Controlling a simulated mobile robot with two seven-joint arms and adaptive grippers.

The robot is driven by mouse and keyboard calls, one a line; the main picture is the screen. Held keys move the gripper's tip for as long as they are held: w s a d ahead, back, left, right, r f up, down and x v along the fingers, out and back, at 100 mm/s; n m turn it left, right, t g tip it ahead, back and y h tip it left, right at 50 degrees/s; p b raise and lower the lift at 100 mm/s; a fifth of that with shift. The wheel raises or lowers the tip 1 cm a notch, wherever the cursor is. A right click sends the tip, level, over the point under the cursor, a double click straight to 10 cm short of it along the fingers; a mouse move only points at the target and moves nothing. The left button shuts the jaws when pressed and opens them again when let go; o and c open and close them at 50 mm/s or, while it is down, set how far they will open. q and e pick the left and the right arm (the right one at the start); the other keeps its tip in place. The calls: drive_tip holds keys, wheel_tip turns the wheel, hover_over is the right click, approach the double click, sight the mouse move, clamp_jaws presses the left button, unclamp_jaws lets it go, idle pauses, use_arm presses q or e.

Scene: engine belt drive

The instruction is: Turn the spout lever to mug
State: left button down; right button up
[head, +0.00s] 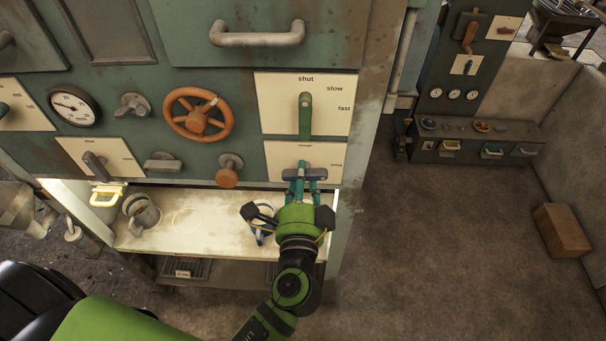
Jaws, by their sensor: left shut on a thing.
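A pale label plate (278,153) sits at the lower right of the green cabinet front, with small lettering along its top and right edge that is too small to read surely. A mug (262,214) stands on the lit shelf (195,239) below, partly hidden behind the gripper. My right gripper is not in view.
Above is a green lever (305,117) on a plate marked shut, slow and fast. An orange handwheel (198,115), a gauge (74,106) and knobs sit to the left. A metal mug (141,213) stands on the shelf's left. Open floor lies right of the cabinet.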

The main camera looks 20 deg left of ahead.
use_arm(q)
drive_tip(key=shift+r+m, duration=0.15)
drive_tip(key=shift+m, duration=0.55)
drive_tip(key=c, duration=0.9)
unclamp_jaws()
drive_tip(key=shift+c, duration=0.2)
drive_tip(key=v, duration=1.2)
